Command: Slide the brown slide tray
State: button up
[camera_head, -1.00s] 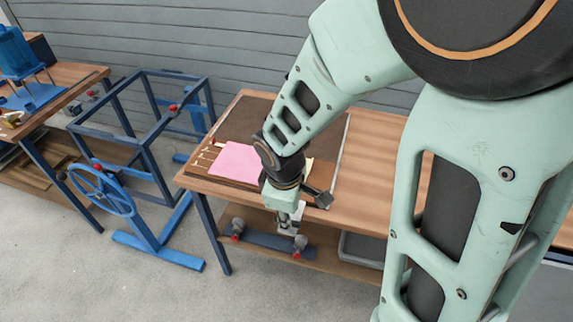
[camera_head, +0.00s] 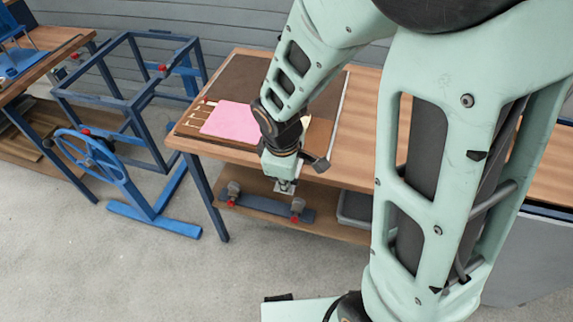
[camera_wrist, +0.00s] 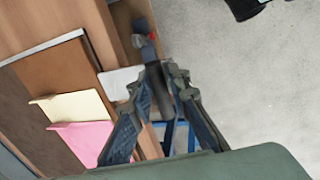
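The brown slide tray (camera_head: 318,136) appears to be the brown board on the wooden bench, partly under a pink sheet (camera_head: 231,122) and partly hidden by my arm. In the wrist view a brown panel (camera_wrist: 58,62), likely the same tray, lies at the left beside a cream sheet (camera_wrist: 75,106) and the pink sheet (camera_wrist: 82,140). My gripper (camera_head: 285,187) points down at the bench's front edge, apart from the brown board. In the wrist view its fingers (camera_wrist: 158,82) are spread, with a dark cylinder visible between them; I see no grip on it.
The bench (camera_head: 360,113) has a lower shelf with a blue rail (camera_head: 266,209) carrying grey and red clamps, and a grey bin (camera_head: 354,208). A blue frame (camera_head: 128,100) with a handwheel (camera_head: 92,158) stands left. The floor in front is clear.

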grip_shut()
